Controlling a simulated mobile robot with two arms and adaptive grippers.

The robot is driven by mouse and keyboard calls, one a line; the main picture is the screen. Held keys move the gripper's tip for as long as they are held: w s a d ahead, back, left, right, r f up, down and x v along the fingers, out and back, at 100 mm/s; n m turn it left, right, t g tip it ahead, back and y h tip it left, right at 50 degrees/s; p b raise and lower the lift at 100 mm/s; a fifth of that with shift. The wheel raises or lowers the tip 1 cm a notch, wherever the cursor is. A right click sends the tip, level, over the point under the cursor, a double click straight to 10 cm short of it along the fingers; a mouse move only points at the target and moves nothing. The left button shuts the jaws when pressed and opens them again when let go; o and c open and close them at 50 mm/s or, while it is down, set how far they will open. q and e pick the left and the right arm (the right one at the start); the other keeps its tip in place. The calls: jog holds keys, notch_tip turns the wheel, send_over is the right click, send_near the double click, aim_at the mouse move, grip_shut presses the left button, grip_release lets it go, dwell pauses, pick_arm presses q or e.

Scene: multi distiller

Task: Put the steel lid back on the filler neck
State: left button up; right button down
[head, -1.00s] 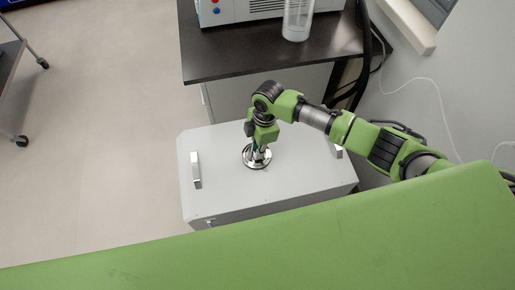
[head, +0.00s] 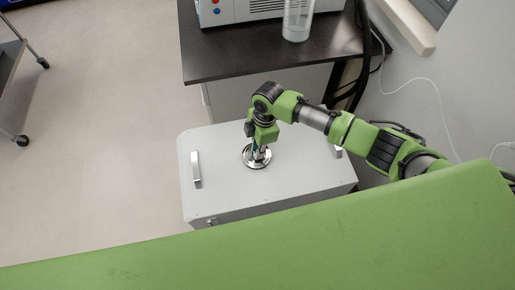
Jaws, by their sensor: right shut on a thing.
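The steel lid (head: 256,162) is a shiny round disc at the middle of the top of a light grey box. My right gripper (head: 261,151) points down over it and is shut on it, with the fingers partly hidden by my wrist. The filler neck cannot be seen; the lid and gripper cover that spot. I cannot tell whether the lid rests fully on the neck or sits slightly above it. My left gripper is not in view.
The grey box (head: 225,185) has a metal handle (head: 196,169) on its left. Behind it stands a dark table (head: 230,62) with a clear container (head: 297,22) and a machine with coloured buttons (head: 240,10). A wall is at right.

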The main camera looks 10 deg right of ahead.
jog(key=shift+f, duration=0.6)
jog(key=c, duration=1.9)
grip_release()
notch_tip(320, 180, up, 12)
jog(key=d, duration=0.1)
jog(key=shift+d, duration=0.2)
jog(key=shift+w+a, duration=0.1)
